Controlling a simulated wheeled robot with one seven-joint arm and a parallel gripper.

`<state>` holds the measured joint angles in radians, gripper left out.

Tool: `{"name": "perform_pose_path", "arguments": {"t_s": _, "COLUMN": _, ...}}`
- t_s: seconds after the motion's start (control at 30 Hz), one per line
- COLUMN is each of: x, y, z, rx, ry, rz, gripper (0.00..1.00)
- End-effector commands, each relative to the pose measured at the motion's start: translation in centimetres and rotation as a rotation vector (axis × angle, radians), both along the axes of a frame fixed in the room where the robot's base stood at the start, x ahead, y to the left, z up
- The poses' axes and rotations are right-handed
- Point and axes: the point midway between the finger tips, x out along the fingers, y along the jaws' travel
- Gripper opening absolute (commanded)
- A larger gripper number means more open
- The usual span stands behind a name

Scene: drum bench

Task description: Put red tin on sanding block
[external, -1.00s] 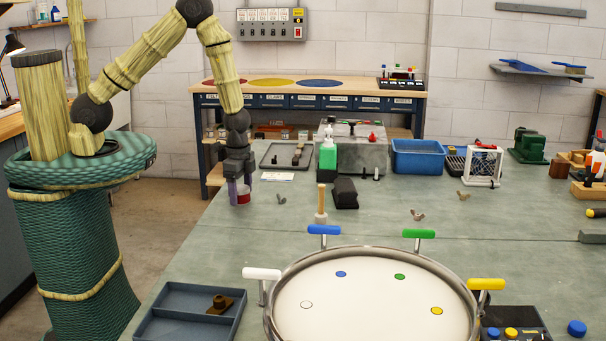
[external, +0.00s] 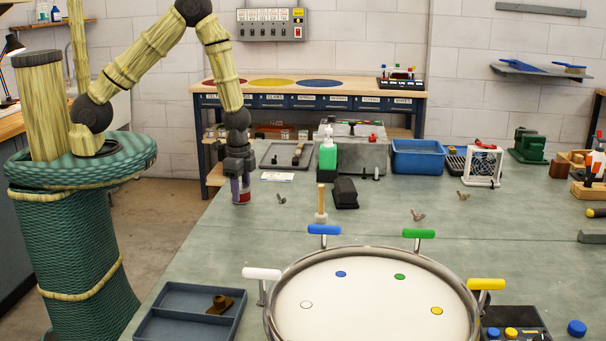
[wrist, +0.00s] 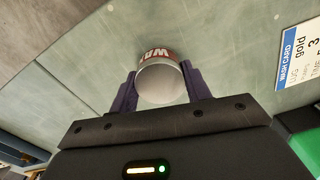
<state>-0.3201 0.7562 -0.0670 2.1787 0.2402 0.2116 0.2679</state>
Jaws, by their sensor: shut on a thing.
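The red tin (external: 243,197) is at the left edge of the bench, upright, with a red and white side. In the wrist view the tin (wrist: 160,80) shows its pale round top and a red label with white letters, between two purple fingers. My gripper (external: 240,188) is shut on the tin from above; I cannot tell whether its base touches the bench. The black block (external: 345,193), which looks like the sanding block, lies to the right of the gripper, beside a wooden-handled brush.
The brush (external: 321,205) stands between the tin and the black block. A green bottle (external: 328,155) and a grey metal box (external: 362,158) are behind. The large drum (external: 370,300) fills the front. A wash card (wrist: 300,55) lies right of the tin.

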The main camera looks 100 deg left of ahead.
Motion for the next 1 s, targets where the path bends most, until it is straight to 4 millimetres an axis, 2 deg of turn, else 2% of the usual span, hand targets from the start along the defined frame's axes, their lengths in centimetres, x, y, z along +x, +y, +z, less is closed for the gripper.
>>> {"name": "perform_pose_path", "arguments": {"t_s": 0.17, "x": 0.1, "y": 0.0, "z": 2.0, "rx": 0.001, "ry": -0.004, "rz": 0.0, "gripper": 0.2}}
{"name": "perform_pose_path", "arguments": {"t_s": 0.4, "x": 0.1, "y": 0.1, "z": 6.3, "rx": 0.002, "ry": -0.006, "rz": 0.001, "gripper": 0.2}}
{"name": "perform_pose_path", "arguments": {"t_s": 0.6, "x": 0.1, "y": 0.0, "z": 9.0, "rx": 0.0, "ry": -0.003, "rz": 0.001, "gripper": 0.2}}
{"name": "perform_pose_path", "arguments": {"t_s": 1.0, "x": 0.0, "y": 0.0, "z": 9.6, "rx": 0.0, "ry": 0.0, "rz": 0.0, "gripper": 0.2}}
